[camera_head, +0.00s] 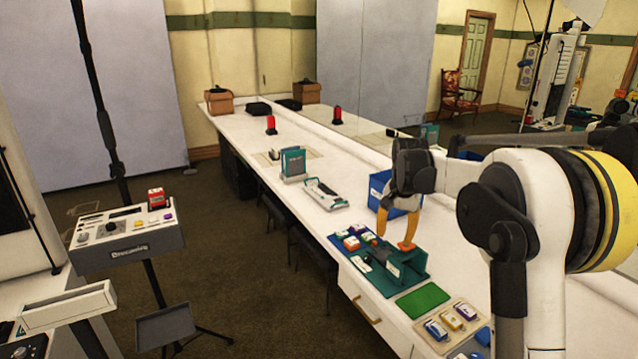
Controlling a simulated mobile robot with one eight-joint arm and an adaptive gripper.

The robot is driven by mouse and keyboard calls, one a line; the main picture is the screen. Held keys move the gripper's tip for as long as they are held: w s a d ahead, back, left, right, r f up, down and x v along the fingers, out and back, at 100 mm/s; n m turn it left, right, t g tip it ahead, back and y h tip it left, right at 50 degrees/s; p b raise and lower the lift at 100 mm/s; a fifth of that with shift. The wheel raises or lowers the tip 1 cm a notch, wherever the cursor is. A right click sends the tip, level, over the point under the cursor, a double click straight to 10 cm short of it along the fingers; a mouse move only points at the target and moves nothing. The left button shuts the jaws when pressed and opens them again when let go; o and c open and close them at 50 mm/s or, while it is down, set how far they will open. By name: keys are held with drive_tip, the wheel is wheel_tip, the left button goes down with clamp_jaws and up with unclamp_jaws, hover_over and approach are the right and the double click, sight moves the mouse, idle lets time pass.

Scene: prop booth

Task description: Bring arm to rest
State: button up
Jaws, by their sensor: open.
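My gripper (394,240) hangs from my arm with its orange fingers pointing down and spread apart. It is open, and no object shows between the fingers. It is above or just behind a dark green tray (402,287) on the long white table (328,222); the exact height gap is hard to tell. My arm reaches in from the right and hides part of the table behind it.
A blue bin (379,190) stands close behind the gripper. Small coloured items (351,243) lie beside the tray. A green mat (422,300) and a tan tray (440,342) lie nearer. A teal box (293,162) stands farther back. A console (128,243) stands left, across open floor.

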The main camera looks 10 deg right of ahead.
drive_tip(key=s+a+r+n+t, duration=0.15)
drive_tip(key=s+a+r, duration=0.25)
drive_tip(key=s, duration=0.4)
drive_tip(key=s+a+r+n+t, duration=0.1)
drive_tip(key=s+a+r+n, duration=0.2)
drive_tip(key=s+a+r, duration=0.35)
drive_tip(key=s+a+f+n+t, duration=0.1)
drive_tip(key=s+a+f+n, duration=0.1)
drive_tip(key=s, duration=0.7)
drive_tip(key=s+a+f+n+t, duration=0.1)
drive_tip(key=s+a+f, duration=0.1)
drive_tip(key=s+f, duration=0.3)
drive_tip(key=s, duration=0.4)
drive_tip(key=shift+s+f+n+t, duration=0.25)
drive_tip(key=shift+s+n+t, duration=0.05)
drive_tip(key=shift+n+t, duration=0.05)
